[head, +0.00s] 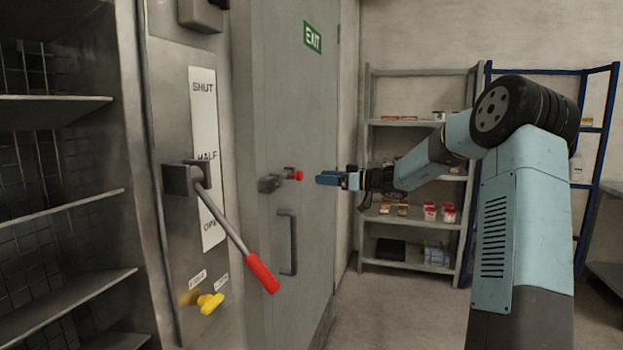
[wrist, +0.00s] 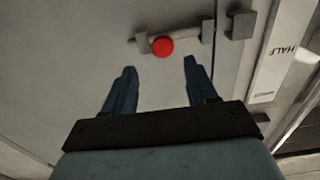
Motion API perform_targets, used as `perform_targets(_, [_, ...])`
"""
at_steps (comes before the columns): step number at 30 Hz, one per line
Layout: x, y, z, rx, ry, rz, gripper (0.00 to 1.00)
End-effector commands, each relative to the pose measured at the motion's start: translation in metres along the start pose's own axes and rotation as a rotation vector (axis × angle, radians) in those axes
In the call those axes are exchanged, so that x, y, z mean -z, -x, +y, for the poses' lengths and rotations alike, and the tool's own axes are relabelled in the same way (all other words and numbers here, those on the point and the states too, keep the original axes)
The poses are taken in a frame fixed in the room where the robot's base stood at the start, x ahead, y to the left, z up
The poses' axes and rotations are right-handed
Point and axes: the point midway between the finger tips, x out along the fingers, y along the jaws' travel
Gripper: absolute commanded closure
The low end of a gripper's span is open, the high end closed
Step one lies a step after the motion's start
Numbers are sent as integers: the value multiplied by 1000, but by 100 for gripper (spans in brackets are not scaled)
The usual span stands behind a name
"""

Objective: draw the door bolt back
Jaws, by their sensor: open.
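The door bolt (head: 270,183) is a grey bar with a red knob (head: 298,175), mounted on the grey door (head: 297,120) above its handle (head: 288,243). In the wrist view the bolt's bar (wrist: 190,38) runs sideways, and the red knob (wrist: 162,47) faces me. A separate grey block (wrist: 240,24) sits at its right, across the door's edge line. My gripper (head: 321,180) is open and empty, just right of the knob in the head view. In the wrist view its fingers (wrist: 160,74) point at the door, with the knob ahead between their lines, apart from both.
Shelves (head: 417,72) with jars and boxes stand behind my arm. The floor before the shelves is clear.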

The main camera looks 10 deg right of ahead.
Motion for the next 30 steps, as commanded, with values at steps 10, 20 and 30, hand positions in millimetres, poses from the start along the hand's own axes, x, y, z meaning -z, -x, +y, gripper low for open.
perform_targets(10, [0, 44, 0, -2, 0, -1, 43])
perform_targets(20, [0, 48, 0, -1, 0, 0, 43])
perform_targets(30, [-6, 25, -47, 59, -74, -151, 43])
